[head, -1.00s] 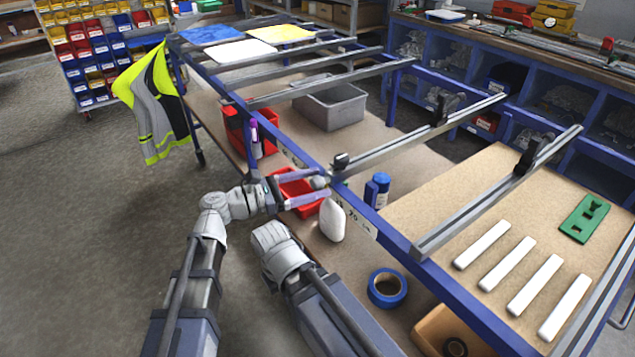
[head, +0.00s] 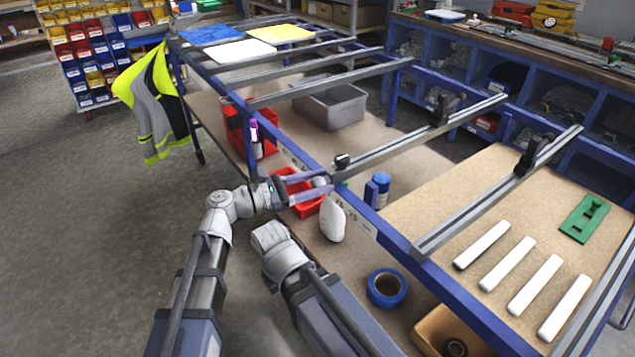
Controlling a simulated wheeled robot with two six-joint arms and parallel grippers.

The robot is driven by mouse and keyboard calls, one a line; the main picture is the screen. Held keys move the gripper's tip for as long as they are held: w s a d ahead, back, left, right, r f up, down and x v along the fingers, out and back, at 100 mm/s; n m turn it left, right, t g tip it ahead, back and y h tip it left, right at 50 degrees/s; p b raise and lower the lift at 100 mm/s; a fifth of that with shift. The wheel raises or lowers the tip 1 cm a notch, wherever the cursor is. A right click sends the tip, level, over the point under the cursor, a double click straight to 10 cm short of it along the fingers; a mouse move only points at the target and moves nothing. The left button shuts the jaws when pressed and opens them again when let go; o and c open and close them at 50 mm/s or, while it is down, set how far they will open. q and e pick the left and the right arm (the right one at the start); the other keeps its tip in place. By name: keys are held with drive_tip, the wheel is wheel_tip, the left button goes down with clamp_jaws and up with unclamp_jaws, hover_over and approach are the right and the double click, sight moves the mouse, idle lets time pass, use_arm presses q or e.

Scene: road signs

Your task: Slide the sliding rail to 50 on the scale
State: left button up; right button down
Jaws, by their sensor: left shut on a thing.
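The sliding rail (head: 420,137) is a grey metal bar lying across the blue-framed table, with a black clamp on it. Its near end, with a small black block, rests at the blue front beam. My left gripper (head: 323,184) reaches in from the left and is shut on a small light knob at this near end; the fingers partly hide the knob. The scale (head: 350,214) is a pale strip with small numbers along the front beam, just right of the gripper. I cannot tell which mark the rail stands at. My right gripper is out of view.
A second grey rail (head: 490,190) crosses the table to the right, with white bars (head: 508,262) beside it. Below the beam are a white bottle (head: 332,222), a blue bottle (head: 381,190), blue tape (head: 387,288) and red bins (head: 300,184).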

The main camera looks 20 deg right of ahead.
use_arm(q)
drive_tip(key=shift+s, duration=0.1)
clamp_jaws()
drive_tip(key=w+a, duration=0.3)
drive_tip(key=w, duration=0.6)
drive_tip(key=w+a, duration=0.3)
drive_tip(key=w, duration=0.7)
drive_tip(key=shift+a, duration=0.4)
drive_tip(key=o, duration=1)
unclamp_jaws()
